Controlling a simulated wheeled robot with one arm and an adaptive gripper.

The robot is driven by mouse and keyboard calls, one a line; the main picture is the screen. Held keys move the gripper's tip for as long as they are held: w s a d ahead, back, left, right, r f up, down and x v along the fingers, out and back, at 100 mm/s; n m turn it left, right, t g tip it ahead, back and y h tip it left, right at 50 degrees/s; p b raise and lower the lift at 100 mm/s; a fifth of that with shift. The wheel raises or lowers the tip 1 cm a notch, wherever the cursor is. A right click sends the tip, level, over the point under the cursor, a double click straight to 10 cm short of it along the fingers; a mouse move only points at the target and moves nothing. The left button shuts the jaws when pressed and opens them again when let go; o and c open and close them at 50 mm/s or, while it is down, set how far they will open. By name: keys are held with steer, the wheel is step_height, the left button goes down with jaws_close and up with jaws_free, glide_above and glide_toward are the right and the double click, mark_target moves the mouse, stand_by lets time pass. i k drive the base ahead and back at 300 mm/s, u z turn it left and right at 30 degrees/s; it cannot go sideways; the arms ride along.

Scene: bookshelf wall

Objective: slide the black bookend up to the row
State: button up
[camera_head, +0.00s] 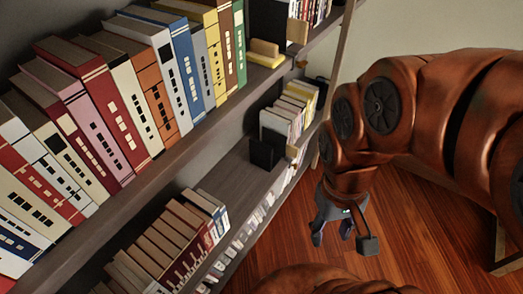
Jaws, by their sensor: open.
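A black bookend (262,154) stands on the middle shelf, in the gap between the nearer books and a row of pale and yellow books (287,116). Another black upright piece (268,22) stands on the upper shelf, past the green book. I cannot tell from this view which one the task names. My gripper (332,235) hangs in front of the shelves, over the wooden floor, pointing down. It is open and empty, apart from the shelves and both black pieces.
The upper shelf (150,176) holds a long row of coloured books (140,92), with a yellow block (264,52) beyond its end. Lower books (165,240) fill the near part of the shelf below. The floor (420,225) under my arm is clear.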

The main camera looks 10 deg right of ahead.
mark_target(262, 155)
steer(key=z, duration=1.05)
steer(key=i, duration=1)
steer(key=u, duration=3.05)
